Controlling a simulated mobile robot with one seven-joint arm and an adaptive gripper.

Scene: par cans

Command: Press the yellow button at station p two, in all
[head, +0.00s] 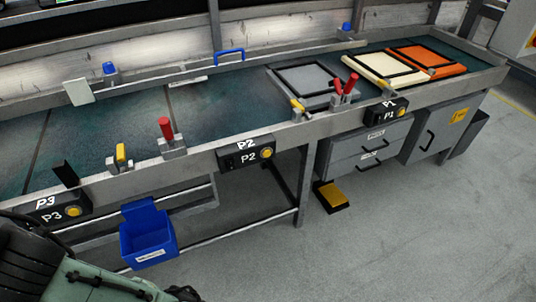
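The P2 station box (245,155) is a dark box on the front edge of the workbench, near the middle of the head view. It carries the label P2 on its top and front. Its round yellow button (267,152) sits at the right end of the front face and is unobstructed. Green and black parts of my arm show at the bottom left, well apart from the P2 box. My gripper's fingers are not in view.
Box P3 (47,213) and another labelled box (388,110), its label hard to read, have similar yellow buttons. A red-handled clamp (168,138) stands left of P2. A blue bin (148,235) hangs below the bench.

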